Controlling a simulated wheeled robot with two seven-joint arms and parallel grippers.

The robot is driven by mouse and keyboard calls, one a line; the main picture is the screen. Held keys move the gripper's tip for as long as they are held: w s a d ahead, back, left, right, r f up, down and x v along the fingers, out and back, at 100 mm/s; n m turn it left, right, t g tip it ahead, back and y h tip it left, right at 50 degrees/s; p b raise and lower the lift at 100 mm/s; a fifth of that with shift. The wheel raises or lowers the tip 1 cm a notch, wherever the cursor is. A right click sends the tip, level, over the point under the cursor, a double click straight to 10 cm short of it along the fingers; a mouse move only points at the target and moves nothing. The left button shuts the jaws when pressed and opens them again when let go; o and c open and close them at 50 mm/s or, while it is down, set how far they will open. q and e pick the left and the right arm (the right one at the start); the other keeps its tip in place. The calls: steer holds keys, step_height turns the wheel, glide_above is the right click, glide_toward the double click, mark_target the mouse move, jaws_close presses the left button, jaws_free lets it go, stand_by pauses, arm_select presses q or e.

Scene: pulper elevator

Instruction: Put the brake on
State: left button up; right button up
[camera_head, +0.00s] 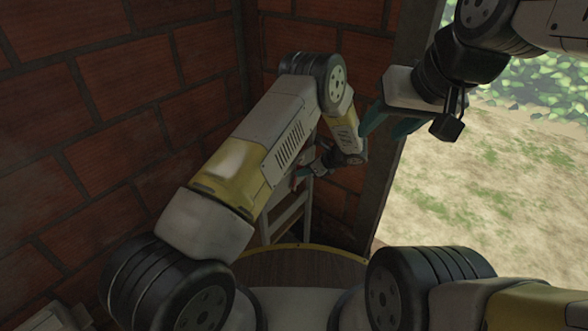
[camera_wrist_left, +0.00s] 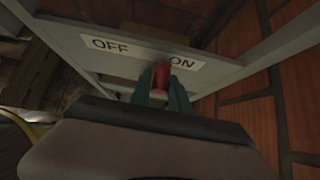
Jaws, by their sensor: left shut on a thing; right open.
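A grey panel (camera_wrist_left: 95,62) with a white label reading OFF on the left and ON on the right shows in the left wrist view. A red-topped brake handle (camera_wrist_left: 161,76) stands in front of the label, close to the left side of the word ON. My left gripper (camera_wrist_left: 162,88) has its teal fingers on both sides of this handle, shut on it. In the head view my left gripper (camera_head: 308,173) is at the grey frame by the brick corner, and the handle is mostly hidden there. My right gripper (camera_head: 388,125) is open and empty, raised by the doorway post.
A grey ladder-like frame (camera_head: 287,218) stands in the corner below my left gripper. Brick walls (camera_head: 120,110) close off the left and back. An open doorway onto grassy ground (camera_head: 490,185) is at the right.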

arm_select(q)
steer(key=shift+w+d+f, duration=0.65)
steer(key=shift+w+f, duration=0.05)
steer(key=shift+w, duration=0.25)
steer(key=o, duration=0.7)
steer(key=shift+f, duration=0.1)
steer(key=v, duration=0.8)
steer(key=shift+d, duration=0.1)
